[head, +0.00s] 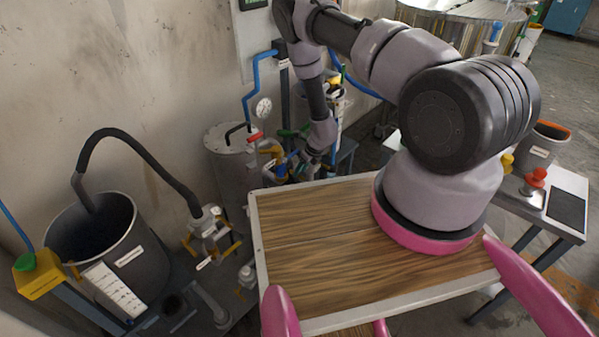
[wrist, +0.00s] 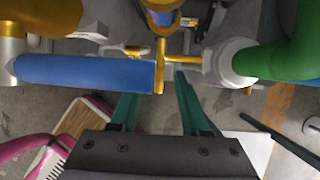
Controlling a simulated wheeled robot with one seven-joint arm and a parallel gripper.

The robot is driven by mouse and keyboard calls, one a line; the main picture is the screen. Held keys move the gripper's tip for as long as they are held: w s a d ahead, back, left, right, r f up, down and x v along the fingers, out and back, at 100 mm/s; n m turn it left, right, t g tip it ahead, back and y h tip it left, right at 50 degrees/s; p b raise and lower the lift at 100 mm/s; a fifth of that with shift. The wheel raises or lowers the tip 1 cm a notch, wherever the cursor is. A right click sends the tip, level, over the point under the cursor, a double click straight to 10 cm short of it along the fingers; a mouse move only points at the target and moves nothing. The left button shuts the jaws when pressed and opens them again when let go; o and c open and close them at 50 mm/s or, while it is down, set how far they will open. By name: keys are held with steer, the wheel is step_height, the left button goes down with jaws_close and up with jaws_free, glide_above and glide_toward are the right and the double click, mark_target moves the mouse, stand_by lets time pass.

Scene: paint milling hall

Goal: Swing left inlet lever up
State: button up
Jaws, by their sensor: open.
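In the wrist view a thick blue bar (wrist: 85,73) runs from the left to a brass crosspiece (wrist: 160,66) at the centre. A green handle or pipe (wrist: 290,60) with a pale collar comes in from the right. My gripper (wrist: 155,92) is open, its two teal fingers apart just below the brass piece; I cannot tell whether they touch it. In the head view my arm reaches over to the valve cluster by the wall, with blue (head: 281,170), red (head: 255,137) and green (head: 290,133) parts. My fingertips are hidden there. No label marks the left inlet lever legibly.
A dark bucket (head: 105,245) with a black hose stands further left. My wood-topped deck is in front. A side table (head: 560,190) with a red button stands at right.

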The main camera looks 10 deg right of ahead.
steer(key=shift+x, duration=0.85)
jaws_close()
stand_by(0.9)
